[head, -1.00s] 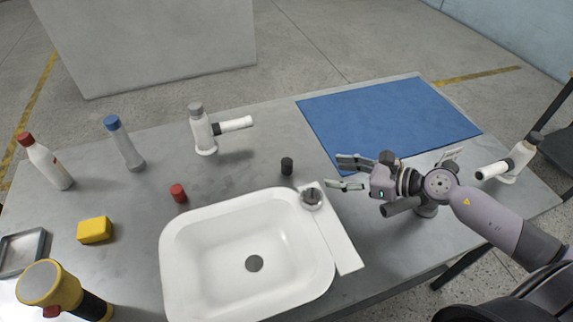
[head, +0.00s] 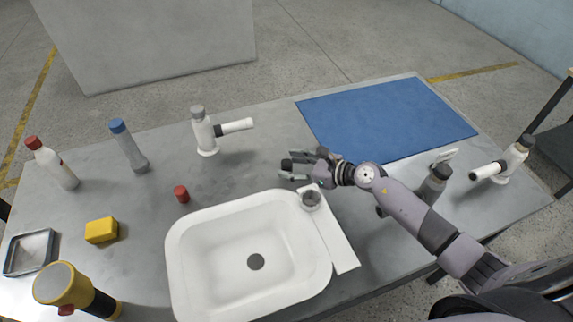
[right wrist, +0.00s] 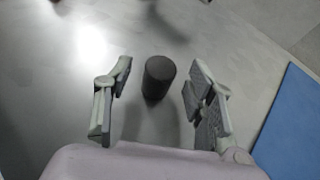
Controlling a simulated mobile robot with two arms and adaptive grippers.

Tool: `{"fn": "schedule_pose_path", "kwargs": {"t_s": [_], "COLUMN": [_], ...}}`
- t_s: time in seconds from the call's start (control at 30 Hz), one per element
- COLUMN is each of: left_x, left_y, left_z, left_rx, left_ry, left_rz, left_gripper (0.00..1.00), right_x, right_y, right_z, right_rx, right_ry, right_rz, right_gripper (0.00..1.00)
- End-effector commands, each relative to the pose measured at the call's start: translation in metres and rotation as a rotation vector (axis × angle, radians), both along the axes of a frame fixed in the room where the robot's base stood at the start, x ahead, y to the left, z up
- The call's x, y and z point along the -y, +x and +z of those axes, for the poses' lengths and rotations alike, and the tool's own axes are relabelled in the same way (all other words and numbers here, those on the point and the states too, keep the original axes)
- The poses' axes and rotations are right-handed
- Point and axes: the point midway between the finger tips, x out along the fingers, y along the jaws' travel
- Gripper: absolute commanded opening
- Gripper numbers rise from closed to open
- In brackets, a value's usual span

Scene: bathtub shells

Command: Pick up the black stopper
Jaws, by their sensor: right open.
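The black stopper (right wrist: 159,78) stands upright on the grey table in the right wrist view, between the two fingers and apart from both. My right gripper (right wrist: 158,100) is open around its sides, with the stopper towards the fingertips. In the head view my right gripper (head: 289,169) is low over the table, just behind the white basin's back right corner. There its fingers largely hide the stopper. My left gripper is not in view.
A red stopper (head: 182,194) stands to the left, a white tap (head: 204,134) behind. A blue mat (head: 390,118) lies at the back right.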

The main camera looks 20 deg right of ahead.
Motion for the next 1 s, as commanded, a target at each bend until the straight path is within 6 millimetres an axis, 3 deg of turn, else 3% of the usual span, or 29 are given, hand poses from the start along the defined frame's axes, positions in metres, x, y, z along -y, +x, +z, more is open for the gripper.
{"fn": "schedule_pose_path", "kwargs": {"t_s": [0.33, 1.0], "left_x": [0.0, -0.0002], "left_y": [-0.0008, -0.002], "left_z": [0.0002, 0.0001], "left_rx": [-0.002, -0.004], "left_ry": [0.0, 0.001], "left_rz": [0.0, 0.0], "left_gripper": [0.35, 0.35], "right_x": [-0.0048, -0.0046], "right_y": [0.0049, 0.0048], "right_z": [-0.0038, -0.0035], "right_rx": [0.0, 0.0], "right_ry": [-0.001, -0.001], "right_rz": [0.001, 0.001], "right_gripper": [0.49, 0.04]}}
